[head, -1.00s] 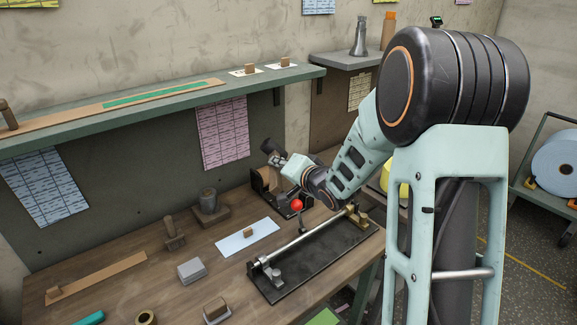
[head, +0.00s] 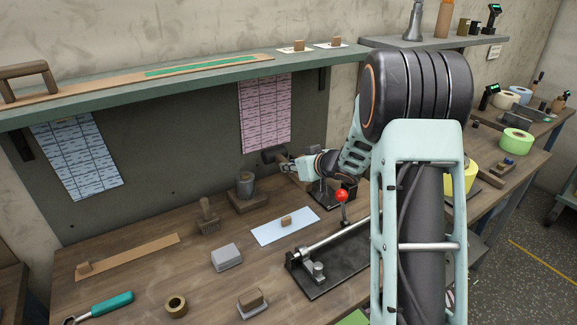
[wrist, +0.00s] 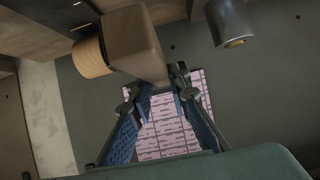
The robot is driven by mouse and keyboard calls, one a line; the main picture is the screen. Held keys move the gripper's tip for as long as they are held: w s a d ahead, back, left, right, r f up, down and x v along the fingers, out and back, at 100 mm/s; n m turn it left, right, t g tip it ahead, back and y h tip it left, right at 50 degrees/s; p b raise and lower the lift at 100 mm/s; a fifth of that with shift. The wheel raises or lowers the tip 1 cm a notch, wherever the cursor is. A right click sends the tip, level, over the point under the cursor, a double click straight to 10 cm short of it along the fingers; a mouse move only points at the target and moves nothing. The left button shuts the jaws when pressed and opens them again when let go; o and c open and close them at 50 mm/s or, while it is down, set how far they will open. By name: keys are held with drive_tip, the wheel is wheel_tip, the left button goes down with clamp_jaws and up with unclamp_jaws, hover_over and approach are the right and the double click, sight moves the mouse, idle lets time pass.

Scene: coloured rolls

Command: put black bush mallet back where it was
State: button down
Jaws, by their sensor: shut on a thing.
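My gripper (head: 284,162) reaches out at the back of the bench, in front of the wall panel and below the shelf. In the wrist view, which is upside down, a brown block-like part (wrist: 137,45) with a tan round end (wrist: 91,58) fills the space by the fingertips (wrist: 157,90). The fingers hide the grip itself. A black stand (head: 322,197) sits on the bench right of and below my gripper.
A black clamp fixture with a rod and red knob (head: 341,196) lies in front. A pale blue sheet (head: 270,234) is on the bench. The green shelf (head: 190,84) overhangs the back.

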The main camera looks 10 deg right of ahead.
drive_tip(key=shift+a+f+b, duration=0.1)
drive_tip(key=shift+f+b, duration=3.1)
drive_tip(key=shift+b, duration=0.3)
drive_tip(key=shift+f+b, duration=0.35)
drive_tip(key=shift+f, duration=0.2)
drive_tip(key=c, duration=1.7)
unclamp_jaws()
drive_tip(key=shift+c, duration=0.2)
drive_tip(key=shift+f, duration=0.1)
drive_tip(key=shift+s, duration=0.1)
drive_tip(key=shift+p+v, duration=0.65)
drive_tip(key=shift+v, duration=2.35)
